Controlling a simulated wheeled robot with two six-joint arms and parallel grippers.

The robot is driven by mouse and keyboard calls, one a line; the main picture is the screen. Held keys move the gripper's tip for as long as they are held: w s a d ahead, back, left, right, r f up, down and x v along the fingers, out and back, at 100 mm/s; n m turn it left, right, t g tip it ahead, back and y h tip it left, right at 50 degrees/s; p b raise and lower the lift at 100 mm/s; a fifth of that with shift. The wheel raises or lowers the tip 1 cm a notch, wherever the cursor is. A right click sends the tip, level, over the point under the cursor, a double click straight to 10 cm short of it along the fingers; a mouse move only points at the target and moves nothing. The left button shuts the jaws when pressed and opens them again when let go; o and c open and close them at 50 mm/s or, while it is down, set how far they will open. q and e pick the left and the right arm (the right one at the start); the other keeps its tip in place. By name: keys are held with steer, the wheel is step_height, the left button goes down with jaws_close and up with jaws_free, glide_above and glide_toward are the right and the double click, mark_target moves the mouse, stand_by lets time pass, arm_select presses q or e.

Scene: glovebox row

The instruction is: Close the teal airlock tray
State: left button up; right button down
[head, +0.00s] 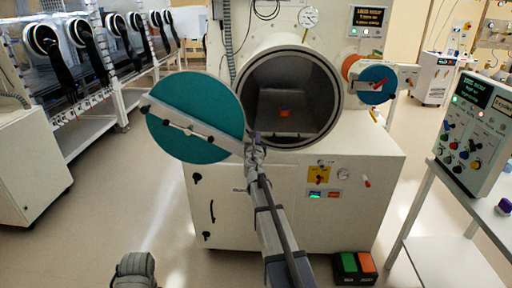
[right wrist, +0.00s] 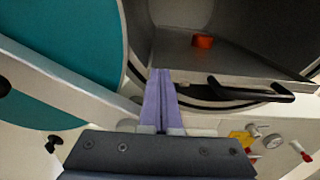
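The airlock's round teal door (head: 195,105) stands open to the left, with a pale bar across it; it also fills the left of the right wrist view (right wrist: 60,45). The grey tray (head: 290,118) lies in the open round chamber with a small orange-red block on it. In the right wrist view the tray (right wrist: 225,68) has a black handle (right wrist: 250,91) along its front edge, close to the chamber's rim. My right gripper (head: 254,140) is at the chamber's lower left rim, beside the door bar's end. Its purple fingers (right wrist: 160,75) are together, with nothing seen between them, near the tray's left front corner; contact is unclear.
A smaller port with a blue door (head: 375,85) is right of the chamber. A control box (head: 475,130) stands on a table at the right. A green and orange pedal (head: 353,267) is on the floor. Gloveboxes line the left; the floor between is clear.

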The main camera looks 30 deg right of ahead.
mark_target(258, 126)
steer(key=x, duration=1.1)
steer(key=shift+a, duration=0.1)
steer(key=v, duration=1.4)
steer(key=shift+s, duration=0.1)
steer(key=s+a+f+m+g+y+p, duration=0.2)
steer(key=s+a+m, duration=0.6)
steer(key=s+a, duration=0.4)
steer(key=s+a+f+m+g+y+p, duration=0.3)
steer(key=s+a+f+m+g, duration=0.3)
steer(key=s+a, duration=0.7)
steer(key=s+a+f+m+g+y+p, duration=0.3)
steer(key=s+a+m+g, duration=0.4)
steer(key=s+a+m, duration=0.4)
steer(key=s+a+f+p, duration=0.1)
steer(key=s+a, duration=0.1)
steer(key=shift+a+f+m, duration=0.3)
steer(key=shift+a+m, duration=0.1)
